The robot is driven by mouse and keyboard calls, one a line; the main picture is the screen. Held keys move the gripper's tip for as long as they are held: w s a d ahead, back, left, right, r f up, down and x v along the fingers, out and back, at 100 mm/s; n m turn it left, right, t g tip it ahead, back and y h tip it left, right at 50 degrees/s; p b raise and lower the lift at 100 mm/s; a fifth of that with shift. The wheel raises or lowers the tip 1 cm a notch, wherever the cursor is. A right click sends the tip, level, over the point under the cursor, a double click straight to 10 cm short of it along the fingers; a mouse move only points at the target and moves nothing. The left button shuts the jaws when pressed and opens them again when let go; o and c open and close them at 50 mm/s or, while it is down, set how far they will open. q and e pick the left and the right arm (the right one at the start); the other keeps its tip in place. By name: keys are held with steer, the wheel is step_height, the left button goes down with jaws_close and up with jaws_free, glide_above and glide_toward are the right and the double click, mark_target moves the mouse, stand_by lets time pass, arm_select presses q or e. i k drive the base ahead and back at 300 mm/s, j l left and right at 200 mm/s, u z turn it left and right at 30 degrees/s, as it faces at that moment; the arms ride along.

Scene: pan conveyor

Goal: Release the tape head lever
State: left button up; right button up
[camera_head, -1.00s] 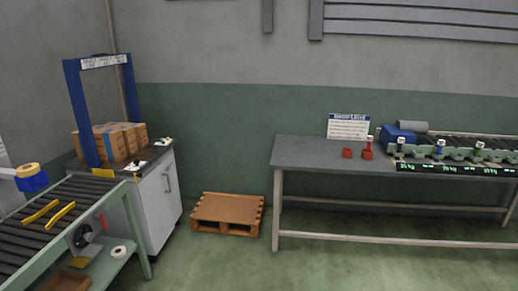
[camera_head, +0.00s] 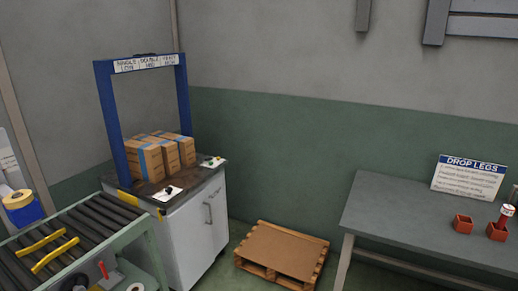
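A blue unit with a yellow tape roll (camera_head: 18,199) stands at the left edge, beside the roller conveyor (camera_head: 140,228); it is partly cut off by the frame. A small red lever (camera_head: 103,268) sticks up at the conveyor's near side, low in the picture. I cannot tell which of these parts is the tape head lever or how it is latched. Two yellow bars (camera_head: 53,251) lie across the rollers. Neither of my grippers is in view.
A blue arch (camera_head: 104,115) and taped cartons (camera_head: 148,163) stand on a white cabinet (camera_head: 190,240). A wooden pallet (camera_head: 285,250) lies on the floor. A grey table (camera_head: 390,205) with a sign (camera_head: 467,177) and red blocks (camera_head: 463,223) is at right.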

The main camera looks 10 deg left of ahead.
mark_target(99, 263)
steer(key=i+l+u, duration=0.15)
steer(key=i+u, duration=0.3)
steer(key=i+l+u, duration=0.3)
steer(key=u, duration=0.15)
steer(key=i+l+u, duration=0.5)
steer(key=k+j, duration=0.05)
steer(key=k, duration=0.05)
